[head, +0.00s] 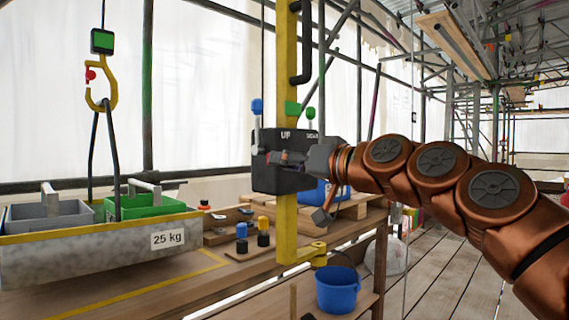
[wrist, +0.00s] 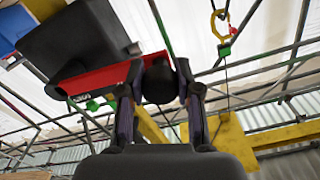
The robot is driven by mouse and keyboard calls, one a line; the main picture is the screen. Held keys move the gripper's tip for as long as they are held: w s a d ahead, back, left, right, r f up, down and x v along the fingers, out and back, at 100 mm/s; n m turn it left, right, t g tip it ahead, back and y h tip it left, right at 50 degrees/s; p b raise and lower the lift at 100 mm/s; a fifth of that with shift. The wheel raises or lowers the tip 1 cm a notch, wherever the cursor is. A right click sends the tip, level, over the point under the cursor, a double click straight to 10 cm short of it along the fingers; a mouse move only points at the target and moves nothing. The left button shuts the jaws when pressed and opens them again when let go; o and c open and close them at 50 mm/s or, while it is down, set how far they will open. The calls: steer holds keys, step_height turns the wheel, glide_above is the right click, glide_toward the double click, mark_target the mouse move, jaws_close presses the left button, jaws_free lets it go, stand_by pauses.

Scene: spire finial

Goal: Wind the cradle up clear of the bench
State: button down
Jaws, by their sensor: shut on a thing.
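The cradle (head: 90,255), a long grey trough marked 25 kg, is at the left in the head view. Dark slings run from it to a yellow hook (head: 106,92). It is low over the bench (head: 190,290); I cannot tell whether it touches. A dark control box (head: 272,180) marked UP is on the yellow post (head: 287,225). My gripper (head: 305,160) is at the box's front. In the wrist view my gripper (wrist: 160,100) is shut on a round black knob (wrist: 158,82) in front of a red plate (wrist: 100,78). The knob is hidden in the head view.
A grey bin (head: 48,215) and a green bin (head: 150,205) sit in the cradle. Blue- and yellow-topped pegs (head: 242,238) stand on the bench behind it. A blue bucket (head: 338,288) is below the post. Planked floor (head: 450,275) is clear at the right.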

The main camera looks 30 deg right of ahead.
steer(key=c, duration=0.8)
jaws_free()
steer(key=shift+r, duration=0.15)
steer(key=shift+d+r, duration=0.15)
steer(key=shift+r, duration=4.7)
steer(key=shift+a, duration=0.2)
